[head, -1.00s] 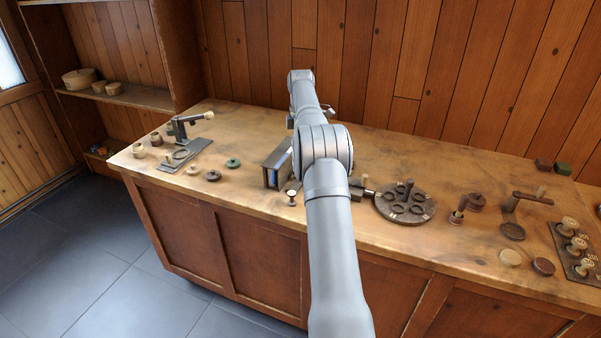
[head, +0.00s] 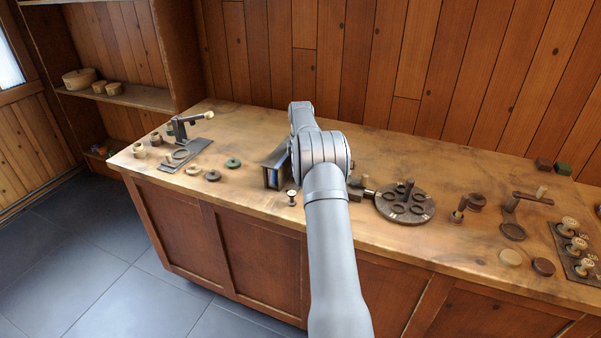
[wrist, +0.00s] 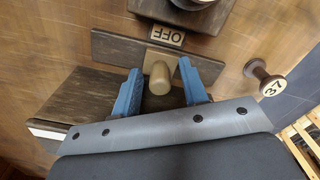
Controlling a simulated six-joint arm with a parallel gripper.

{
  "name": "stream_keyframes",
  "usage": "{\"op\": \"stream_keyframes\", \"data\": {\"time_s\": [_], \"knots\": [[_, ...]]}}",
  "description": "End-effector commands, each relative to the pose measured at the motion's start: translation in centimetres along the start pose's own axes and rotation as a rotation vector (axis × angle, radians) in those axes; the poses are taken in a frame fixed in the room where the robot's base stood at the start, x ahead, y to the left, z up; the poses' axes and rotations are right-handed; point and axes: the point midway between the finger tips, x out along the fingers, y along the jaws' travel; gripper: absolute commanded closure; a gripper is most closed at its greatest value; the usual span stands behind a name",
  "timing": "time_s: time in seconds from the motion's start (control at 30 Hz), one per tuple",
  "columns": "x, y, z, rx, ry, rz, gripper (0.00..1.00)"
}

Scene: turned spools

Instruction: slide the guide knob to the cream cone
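In the wrist view a tan rounded knob (wrist: 160,78) stands up from a dark wooden fixture (wrist: 92,92). It looks like the guide knob. My gripper (wrist: 160,92) is open, with one blue finger on each side of the knob and a gap showing on both sides. I cannot pick out a cream cone for certain in either view.
A spool marked 37 (wrist: 265,78) stands right of my fingers in the wrist view; a pale-topped spool (head: 291,197) stands near the bench front. Bare bench (head: 235,125) lies back left.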

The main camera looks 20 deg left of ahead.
Motion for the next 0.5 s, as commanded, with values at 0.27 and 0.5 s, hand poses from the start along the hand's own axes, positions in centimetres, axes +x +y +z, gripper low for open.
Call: {"op": "stream_keyframes", "data": {"time_s": [0.27, 0.5], "knots": [[0.01, 0.00, 0.00, 0.000, 0.000, 0.000, 0.74], [0.01, 0.02, 0.01, 0.000, 0.000, 0.000, 0.93]]}}
